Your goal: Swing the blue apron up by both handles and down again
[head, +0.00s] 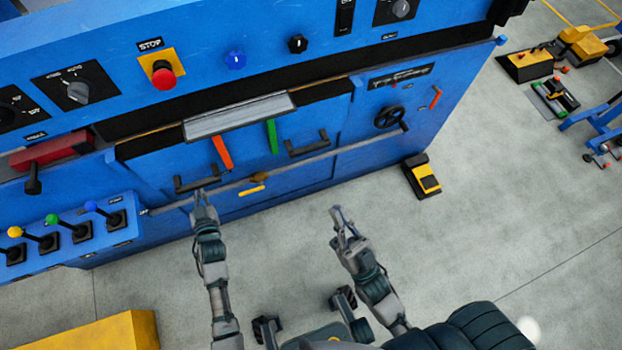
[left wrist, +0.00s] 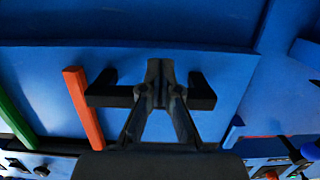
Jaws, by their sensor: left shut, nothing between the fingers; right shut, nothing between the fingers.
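The blue apron (head: 248,152) hangs on the front of the machine, its upper edge below a grey ledge. It bears two black handles: the left handle (head: 182,186) and the right handle (head: 308,146). My left gripper (head: 202,194) is shut at the left handle. In the left wrist view, its fingers (left wrist: 160,88) are closed in front of the middle of that handle (left wrist: 103,92), and hide that part; I cannot tell whether they touch it. My right gripper (head: 337,210) is shut and empty over the floor, well apart from the right handle.
An orange lever (head: 222,152) and a green lever (head: 272,137) stand between the handles. A rail (head: 310,158) with a yellow grip (head: 252,190) runs below. Joysticks (head: 80,232) are at left, a handwheel (head: 389,117) and a yellow pedal (head: 426,181) at right.

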